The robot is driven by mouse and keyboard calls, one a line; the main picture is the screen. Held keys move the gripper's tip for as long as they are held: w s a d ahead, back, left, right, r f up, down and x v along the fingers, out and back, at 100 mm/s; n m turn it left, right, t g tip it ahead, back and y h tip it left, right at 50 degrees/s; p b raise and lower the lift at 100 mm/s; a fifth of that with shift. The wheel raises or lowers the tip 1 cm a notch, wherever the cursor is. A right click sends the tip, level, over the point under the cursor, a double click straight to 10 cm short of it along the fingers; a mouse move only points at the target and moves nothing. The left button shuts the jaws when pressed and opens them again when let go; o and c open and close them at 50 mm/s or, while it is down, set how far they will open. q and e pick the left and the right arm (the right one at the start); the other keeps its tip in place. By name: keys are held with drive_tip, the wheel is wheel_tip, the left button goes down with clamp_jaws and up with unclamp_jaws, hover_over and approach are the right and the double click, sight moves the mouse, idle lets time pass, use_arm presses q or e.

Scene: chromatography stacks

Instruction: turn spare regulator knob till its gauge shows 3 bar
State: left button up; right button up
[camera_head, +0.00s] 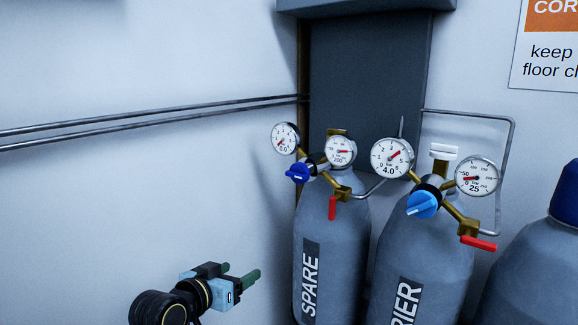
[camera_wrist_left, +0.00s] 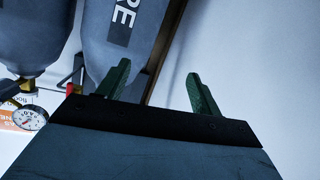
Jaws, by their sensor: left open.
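The spare cylinder (camera_head: 335,225) is grey, upright, and lettered SPARE. Its regulator has a dark blue knob (camera_head: 298,173) between two gauges. The left spare gauge (camera_head: 285,138) reads 0.0. The right spare gauge (camera_head: 341,151) reads about 200. A red lever (camera_head: 332,208) hangs down below the regulator. My left gripper (camera_head: 247,277) is open and empty, low and to the left of the spare cylinder, well apart from the knob. Its green fingers show in the left wrist view (camera_wrist_left: 160,88), with nothing between them. My right gripper is not in view.
The carrier cylinder (camera_head: 425,265), lettered "RIER", stands to the right. Its gauge (camera_head: 391,158) reads 4.0, and it has a light blue knob (camera_head: 423,205) and a red lever (camera_head: 478,243). Pipes (camera_head: 150,120) run along the left wall. Space left of the spare knob is clear.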

sight(294, 174)
use_arm(q)
drive_tip(key=s+d+r+m+t+h+p, duration=0.1)
drive_tip(key=s+d+r+m+h, duration=0.15)
drive_tip(key=r, duration=0.75)
drive_tip(key=s+d+r+m+h, duration=0.1)
drive_tip(key=s+r, duration=0.2)
drive_tip(key=r, duration=0.7)
drive_tip(key=x, duration=0.4)
drive_tip(key=p+x, duration=0.1)
drive_tip(key=x, duration=0.3)
drive_tip(key=p+x, duration=0.1)
drive_tip(key=x, duration=0.3)
drive_tip(key=shift+w+r, duration=0.25)
drive_tip(key=shift+r, duration=0.1)
drive_tip(key=shift+w+d, duration=0.4)
drive_tip(key=shift+w, duration=0.05)
drive_tip(key=shift+c, duration=0.2)
drive_tip(key=c, duration=0.9)
